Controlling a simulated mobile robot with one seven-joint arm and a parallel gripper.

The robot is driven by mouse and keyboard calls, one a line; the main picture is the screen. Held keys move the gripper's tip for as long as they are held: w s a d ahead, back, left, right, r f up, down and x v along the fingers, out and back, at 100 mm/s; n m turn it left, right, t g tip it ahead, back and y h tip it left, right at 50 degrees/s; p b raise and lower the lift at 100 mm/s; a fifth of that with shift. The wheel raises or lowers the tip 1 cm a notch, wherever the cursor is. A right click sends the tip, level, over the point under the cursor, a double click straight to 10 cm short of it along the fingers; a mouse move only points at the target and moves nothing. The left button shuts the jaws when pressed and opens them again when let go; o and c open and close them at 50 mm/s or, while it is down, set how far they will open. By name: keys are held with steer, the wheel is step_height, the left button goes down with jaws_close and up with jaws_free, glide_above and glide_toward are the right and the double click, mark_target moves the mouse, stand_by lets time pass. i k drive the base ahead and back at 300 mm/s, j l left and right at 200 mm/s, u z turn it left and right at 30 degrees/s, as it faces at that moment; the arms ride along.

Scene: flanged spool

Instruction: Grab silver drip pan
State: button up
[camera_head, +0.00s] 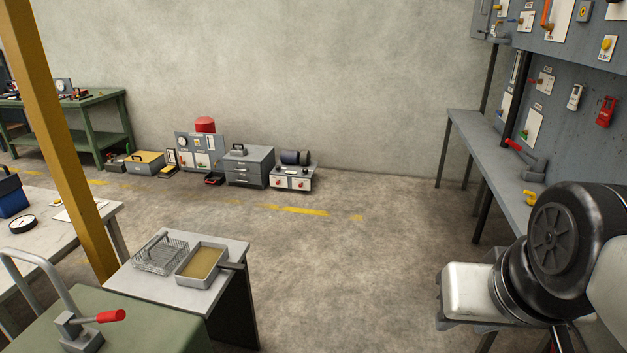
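A silver rectangular pan (180,277) with a tan, flat inside sits on a small grey-topped table (145,287) at the lower left. A dark handle-like piece (231,266) shows at its right side, partly over the table top. A silver wire basket (160,256) stands close beside the pan on the left. My gripper is not recognisable in this view. A black, rounded arm part of mine (560,240) fills the lower right, far from the pan.
A green surface with a red-handled lever (97,318) lies in front of the small table. A yellow post (62,145) rises behind it. A grey bench (490,140) stands at the right. Open floor (340,260) lies between. Cabinets (249,166) line the back wall.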

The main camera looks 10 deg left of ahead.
mark_target(202, 265)
steer(key=i+u, duration=0.15)
steer(key=i, duration=0.35)
steer(key=i+l+u, duration=0.2)
steer(key=i, duration=0.3)
steer(key=i+l+u, duration=0.15)
steer(key=i, duration=0.35)
steer(key=i+u, duration=0.15)
steer(key=u, duration=0.25)
steer(key=i+u, duration=0.15)
steer(key=u, duration=0.25)
steer(key=i+l+u, duration=0.15)
steer(key=u, duration=0.25)
steer(key=i+l+u, duration=0.15)
steer(key=u, duration=0.25)
steer(key=i+u, duration=0.2)
steer(key=u, duration=0.2)
steer(key=i+l+u, duration=0.2)
steer(key=u, duration=0.25)
steer(key=i+l+u, duration=0.15)
steer(key=u, duration=0.25)
